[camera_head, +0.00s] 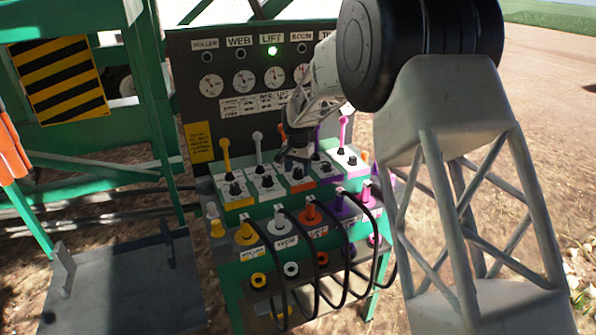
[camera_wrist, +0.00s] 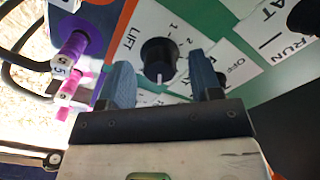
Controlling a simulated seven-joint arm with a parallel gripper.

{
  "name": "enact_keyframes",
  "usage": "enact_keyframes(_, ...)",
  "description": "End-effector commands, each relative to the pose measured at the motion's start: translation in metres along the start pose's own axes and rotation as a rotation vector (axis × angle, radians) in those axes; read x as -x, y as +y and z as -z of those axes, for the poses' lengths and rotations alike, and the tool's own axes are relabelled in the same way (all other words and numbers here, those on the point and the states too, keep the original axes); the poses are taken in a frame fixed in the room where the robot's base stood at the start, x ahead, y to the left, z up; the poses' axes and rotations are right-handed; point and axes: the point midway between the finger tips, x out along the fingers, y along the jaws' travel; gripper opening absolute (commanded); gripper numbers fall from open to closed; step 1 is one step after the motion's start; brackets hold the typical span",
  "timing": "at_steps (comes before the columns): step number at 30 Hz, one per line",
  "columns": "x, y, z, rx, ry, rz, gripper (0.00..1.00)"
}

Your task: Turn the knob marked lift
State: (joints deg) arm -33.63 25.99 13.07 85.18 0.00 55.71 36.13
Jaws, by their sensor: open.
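The lift knob (camera_wrist: 158,60) is a round black knob with a white pointer line on a white plate printed LIFT, with small numbers beside it. In the wrist view it shows between and just beyond the fingertips of my gripper (camera_wrist: 160,72). The blue-grey fingers are apart, with nothing held; I cannot tell whether either touches the knob. In the head view my gripper (camera_head: 291,153) is over the middle of the control panel, above the orange section's knob (camera_head: 297,174). My arm hides part of the panel's right side.
Upright levers, such as a yellow one (camera_head: 226,155) and a magenta one (camera_head: 343,132), stand close around. Black cables (camera_head: 318,262) loop below the knobs. A gauge board (camera_head: 245,85) rises behind, with a green light lit under LIFT. A purple connector (camera_wrist: 75,45) shows left in the wrist view.

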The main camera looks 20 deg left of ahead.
Motion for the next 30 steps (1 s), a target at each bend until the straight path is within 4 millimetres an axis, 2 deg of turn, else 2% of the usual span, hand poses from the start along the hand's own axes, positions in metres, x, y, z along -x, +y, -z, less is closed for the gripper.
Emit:
enact_keyframes(15,0.06,0.0,0.0,0.0,0.0,0.0,0.59)
enact_keyframes(21,0.068,0.0,0.0,0.0,0.0,0.0,0.59)
enact_keyframes(30,0.069,0.0,0.0,0.0,0.0,0.0,0.59)
